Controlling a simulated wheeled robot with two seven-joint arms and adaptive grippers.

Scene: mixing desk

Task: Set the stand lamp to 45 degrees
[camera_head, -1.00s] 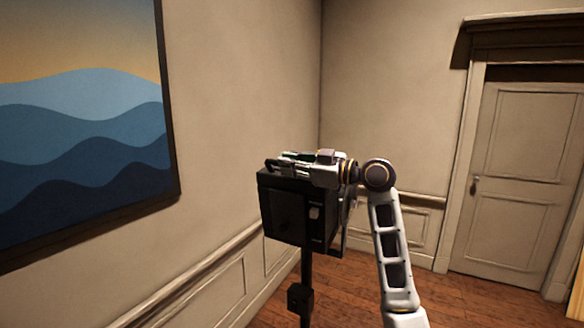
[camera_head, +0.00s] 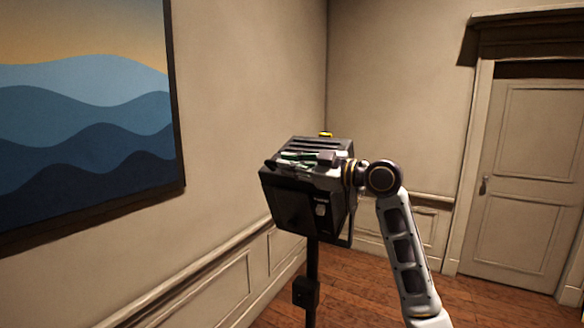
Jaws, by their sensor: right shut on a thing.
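The stand lamp's black box-shaped head (camera_head: 292,208) sits on a dark upright pole (camera_head: 312,262) in the middle of the head view. The head is tilted, with its slotted top face turned partly toward me and its front face leaning downward. My right gripper (camera_head: 282,161) reaches in from the right and is shut on the lamp head at its upper edge. The exact contact of its fingertips is hard to make out against the dark housing. My left gripper is not in view.
A wall with a large framed wave painting (camera_head: 85,115) runs along the left. A closed panelled door (camera_head: 520,185) is at the right. Wooden floor (camera_head: 375,285) shows around the pole, and the space between lamp and door looks clear.

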